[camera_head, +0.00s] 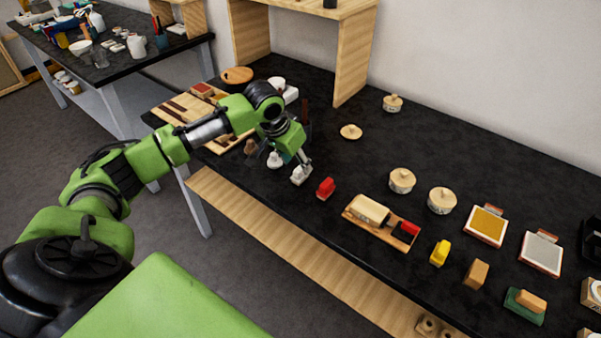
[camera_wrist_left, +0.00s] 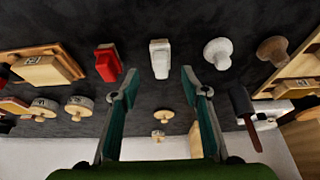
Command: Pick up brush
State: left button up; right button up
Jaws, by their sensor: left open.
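My left gripper (camera_head: 301,157) reaches over the dark table from the left. In the left wrist view (camera_wrist_left: 159,80) its two fingers are apart with nothing between them. A white block-like piece (camera_head: 300,175) lies just below the fingertips; it also shows ahead of the fingers in the wrist view (camera_wrist_left: 160,58). I cannot clearly tell which thing is the brush. A brown upright handle with a dark lower part (camera_head: 305,112) stands behind the gripper, partly hidden by it; in the wrist view this dark piece (camera_wrist_left: 242,102) is right of the fingers.
A red piece (camera_head: 325,188) lies close to the right, then a wooden board (camera_head: 370,232) with blocks. A white knob-like piece (camera_head: 274,159) stands close on the left. Round lidded containers (camera_head: 402,180) and a wooden shelf (camera_head: 355,60) are farther back. Bare tabletop lies between.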

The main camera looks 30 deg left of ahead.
aim_at(299, 169)
pick_arm(q)
jog(key=shift+w+f, duration=0.2)
jog(key=shift+f, duration=0.1)
jog(key=shift+p+x, duration=0.4)
jog(key=shift+x, duration=0.35)
jog(key=x, duration=0.3)
jog(key=shift+a+f+p, duration=0.1)
jog(key=shift+f+p, duration=0.1)
jog(key=shift+p, duration=0.15)
jog(key=shift+w+f, duration=0.1)
jog(key=shift+f, duration=0.1)
jog(key=c, duration=1.2)
pick_arm(e)
jog(key=shift+w+d+r, duration=0.2)
jog(key=shift+w+r, duration=0.6)
jog(key=shift+w, duration=0.05)
